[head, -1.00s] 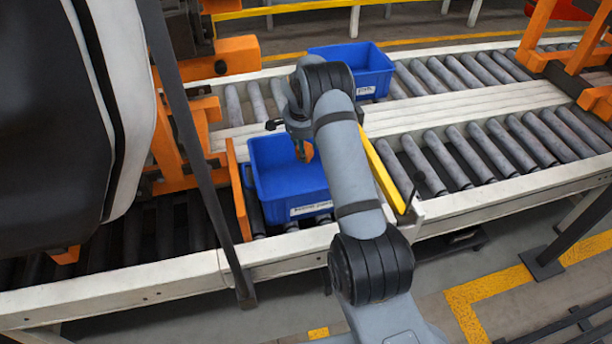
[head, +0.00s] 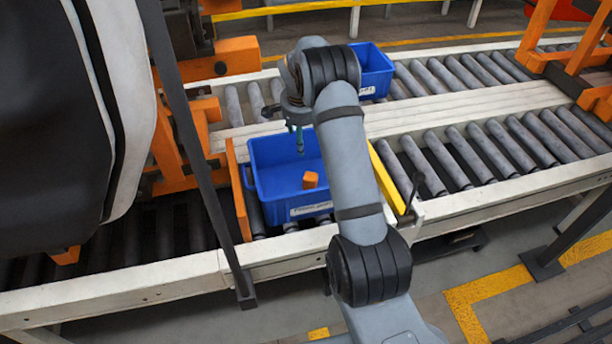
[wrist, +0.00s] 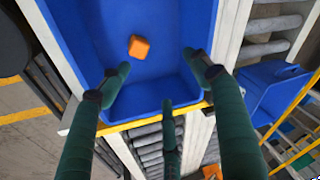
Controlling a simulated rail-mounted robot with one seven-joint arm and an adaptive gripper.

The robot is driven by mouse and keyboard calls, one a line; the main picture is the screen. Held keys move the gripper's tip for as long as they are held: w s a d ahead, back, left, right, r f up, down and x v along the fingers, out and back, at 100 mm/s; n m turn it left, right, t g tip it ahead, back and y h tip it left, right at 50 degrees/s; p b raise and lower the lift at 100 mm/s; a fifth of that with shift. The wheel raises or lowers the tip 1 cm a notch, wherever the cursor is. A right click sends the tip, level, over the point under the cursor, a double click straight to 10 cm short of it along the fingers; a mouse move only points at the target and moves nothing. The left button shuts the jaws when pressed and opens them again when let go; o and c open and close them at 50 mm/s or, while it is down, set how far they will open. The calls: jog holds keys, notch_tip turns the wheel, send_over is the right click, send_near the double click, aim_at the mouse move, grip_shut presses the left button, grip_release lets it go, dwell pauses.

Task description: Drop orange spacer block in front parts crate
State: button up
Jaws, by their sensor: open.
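The orange spacer block (head: 310,180) shows inside the outline of the front blue parts crate (head: 292,212), near its right side. In the wrist view the block (wrist: 138,47) appears over the blue crate floor, apart from my fingers; I cannot tell whether it touches the floor. My gripper (head: 299,142) is above the back part of this crate. In the wrist view my gripper (wrist: 160,85) has its green fingers spread with nothing between them. My arm hides part of the crate's right side in the head view.
A second blue crate (head: 376,72) stands on the rear roller line, partly behind my arm. An orange plate (head: 238,190) stands left of the front crate, and a yellow bar (head: 388,178) runs to its right. Bare rollers (head: 510,142) lie farther right.

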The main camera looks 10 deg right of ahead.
jog(key=v, duration=0.5)
jog(key=shift+s+r, duration=0.1)
jog(key=shift+r, duration=0.2)
jog(key=x, duration=1.1)
jog(key=r+p, duration=0.1)
jog(key=r, duration=0.1)
jog(key=r+p, duration=0.2)
jog(key=shift+w+r, duration=0.2)
jog(key=shift+r, duration=0.1)
